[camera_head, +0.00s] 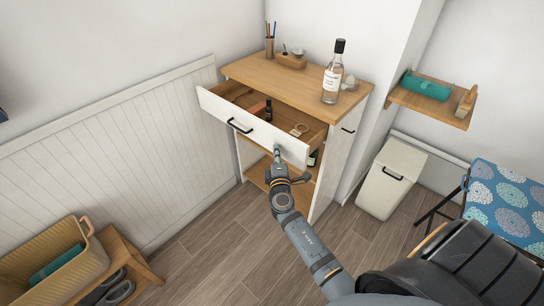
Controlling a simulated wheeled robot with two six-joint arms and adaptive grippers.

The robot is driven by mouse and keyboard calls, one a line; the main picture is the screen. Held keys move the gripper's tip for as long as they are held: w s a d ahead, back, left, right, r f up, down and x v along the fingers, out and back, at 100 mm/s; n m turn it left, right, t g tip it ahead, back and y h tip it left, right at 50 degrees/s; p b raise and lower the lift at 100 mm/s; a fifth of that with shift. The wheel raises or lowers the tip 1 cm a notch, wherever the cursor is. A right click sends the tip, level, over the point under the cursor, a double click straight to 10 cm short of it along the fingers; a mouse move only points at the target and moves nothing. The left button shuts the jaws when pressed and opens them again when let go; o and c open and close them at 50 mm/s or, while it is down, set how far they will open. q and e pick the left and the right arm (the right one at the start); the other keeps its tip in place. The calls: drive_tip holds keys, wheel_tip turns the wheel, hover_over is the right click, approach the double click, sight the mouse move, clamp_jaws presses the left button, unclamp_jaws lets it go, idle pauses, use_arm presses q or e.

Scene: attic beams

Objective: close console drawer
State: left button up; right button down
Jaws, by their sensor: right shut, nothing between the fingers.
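The console (322,190) is a white and wood cabinet against the wall. Its top drawer (222,107) is pulled out, with a white front and a black bar handle. Inside the drawer lie a small dark bottle (268,110) and other small items. My right gripper (277,151) is shut and empty. It is at the drawer front, right of the handle (240,126); I cannot tell whether it touches. My left gripper is not in view.
A bottle (332,83) and a pencil cup (269,45) stand on the console top (300,83). A white bin (385,192) stands right of it, below a wall shelf (430,107). A basket (50,265) sits lower left. Floor before the console is clear.

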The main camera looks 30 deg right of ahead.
sight(300, 138)
drive_tip(key=w+d+b, duration=0.1)
drive_tip(key=d, duration=0.3)
drive_tip(key=w+d+b, duration=0.1)
drive_tip(key=w+d, duration=0.1)
drive_tip(key=d, duration=0.3)
drive_tip(key=w+d+b, duration=0.1)
drive_tip(key=d, duration=0.3)
drive_tip(key=shift+w+d+f+b, duration=0.1)
drive_tip(key=shift+w+d+b, duration=0.05)
drive_tip(key=shift+w+b, duration=0.2)
drive_tip(key=shift+w+d, duration=0.3)
drive_tip(key=shift+d, duration=0.4)
drive_tip(key=shift+r, duration=0.25)
drive_tip(key=shift+d+r, duration=0.1)
drive_tip(key=shift+r, duration=0.05)
